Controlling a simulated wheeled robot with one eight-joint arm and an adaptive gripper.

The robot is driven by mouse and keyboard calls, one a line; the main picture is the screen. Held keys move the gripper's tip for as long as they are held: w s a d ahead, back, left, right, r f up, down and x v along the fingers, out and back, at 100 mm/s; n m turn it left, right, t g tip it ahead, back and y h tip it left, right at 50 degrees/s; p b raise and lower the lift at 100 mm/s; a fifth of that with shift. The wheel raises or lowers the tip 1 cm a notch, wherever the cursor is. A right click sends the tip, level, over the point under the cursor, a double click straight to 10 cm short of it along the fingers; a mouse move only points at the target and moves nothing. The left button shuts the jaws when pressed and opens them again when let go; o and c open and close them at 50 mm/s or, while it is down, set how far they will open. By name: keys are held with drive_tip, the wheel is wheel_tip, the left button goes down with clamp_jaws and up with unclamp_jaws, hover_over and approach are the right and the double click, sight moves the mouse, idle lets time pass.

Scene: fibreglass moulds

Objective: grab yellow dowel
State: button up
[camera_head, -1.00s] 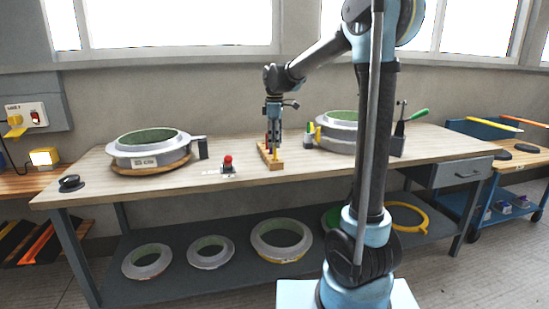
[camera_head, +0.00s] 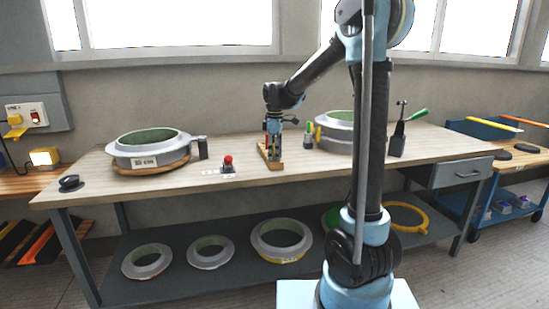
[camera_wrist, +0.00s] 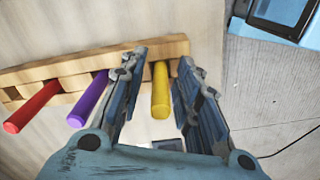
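The yellow dowel (camera_wrist: 160,92) stands in the end hole of a wooden rack (camera_wrist: 60,68), in the wrist view. My gripper (camera_wrist: 162,68) is open, with one finger on each side of the yellow dowel. A gap shows between the dowel and each finger. A purple dowel (camera_wrist: 88,100) stands just left of the left finger, and a red dowel (camera_wrist: 32,107) stands further left. In the head view my gripper (camera_head: 273,154) is low over the rack (camera_head: 272,165) on the bench, and it largely hides the dowels.
The rack stands on a wooden bench (camera_head: 330,170). A red button (camera_head: 228,161) and a round mould (camera_head: 150,145) are to its left. Another mould (camera_head: 337,135) and a green-handled tool (camera_head: 408,122) are to its right. The bench front is clear.

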clamp_jaws()
drive_tip(key=shift+r, duration=0.15)
